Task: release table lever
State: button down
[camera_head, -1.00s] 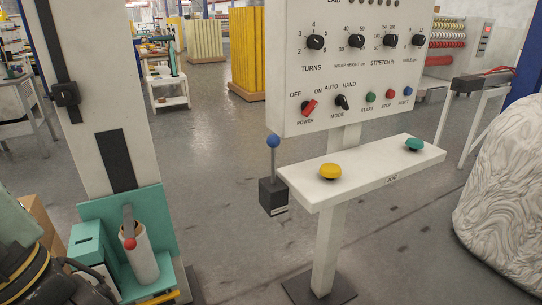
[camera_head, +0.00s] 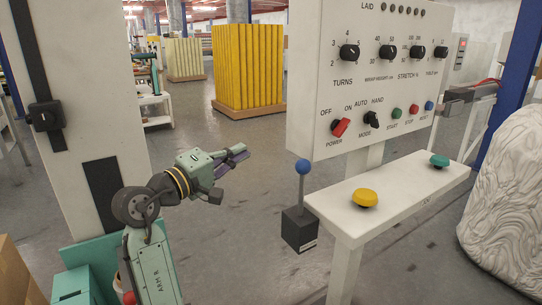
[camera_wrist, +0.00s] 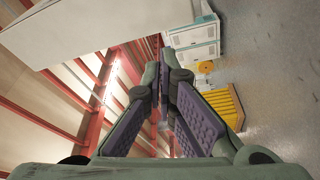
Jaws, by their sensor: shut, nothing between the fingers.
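The table lever (camera_head: 302,185) has a blue ball knob on a grey rod and stands upright from a dark box at the left end of the white button shelf. My gripper (camera_head: 240,152) is left of the lever and apart from it, at about the height of the knob. In the wrist view my gripper (camera_wrist: 161,75) shows its two purple-padded fingers meeting at the tips with nothing between them. The lever cannot be made out in the wrist view.
The white control panel (camera_head: 385,75) with knobs and a red power switch rises above the shelf (camera_head: 400,198). Yellow (camera_head: 365,197) and green (camera_head: 439,160) buttons sit on the shelf. A white column (camera_head: 70,130) stands at left. Open floor lies between column and lever.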

jog(key=d+f+g, duration=0.1)
jog(key=d+g+h, duration=0.1)
jog(key=shift+d+f+m+g+h, duration=0.2)
jog(key=shift+f+m+g+h, duration=0.1)
jog(key=shift+f, duration=0.1)
jog(key=p, duration=0.3)
send_near(295, 141)
jog(key=x, duration=0.5)
jog(key=shift+d, duration=0.1)
jog(key=s, duration=0.2)
jog(key=shift+s+d+f+p, duration=0.25)
jog(key=shift+d+f+p, duration=0.1)
jog(key=shift+s+d+f, duration=0.2)
jog(key=shift+s+d, duration=0.05)
jog(key=shift+s, duration=0.35)
